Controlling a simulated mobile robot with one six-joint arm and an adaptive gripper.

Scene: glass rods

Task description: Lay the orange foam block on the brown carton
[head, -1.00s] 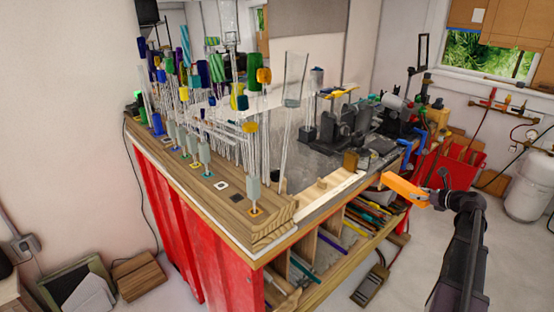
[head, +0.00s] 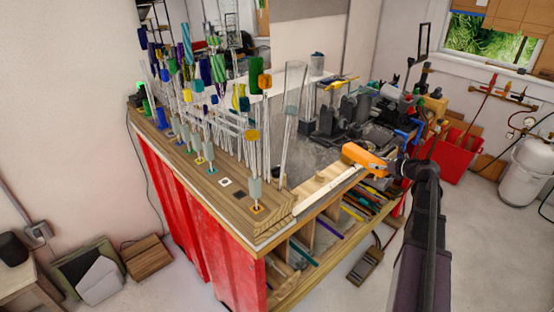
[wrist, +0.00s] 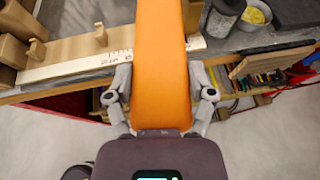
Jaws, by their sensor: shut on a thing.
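The orange foam block (head: 365,157) is a long bar held in my gripper (head: 392,166), above the front right edge of the workbench. In the wrist view the block (wrist: 160,65) stretches away from me, with a grey finger on each side of it. A small brown box-like thing (wrist: 192,14) shows just right of the block's far part, mostly hidden behind it. It may be the brown carton, but I cannot tell for sure. The block hides that spot in the head view.
Glass rods with coloured ends (head: 205,90) stand in a wooden rack at the bench's left. Dark bench tools (head: 345,115) stand behind the block. A pale wooden strip (head: 322,187) runs along the front edge, above open shelves. A brown box-like thing (head: 146,257) lies on the floor.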

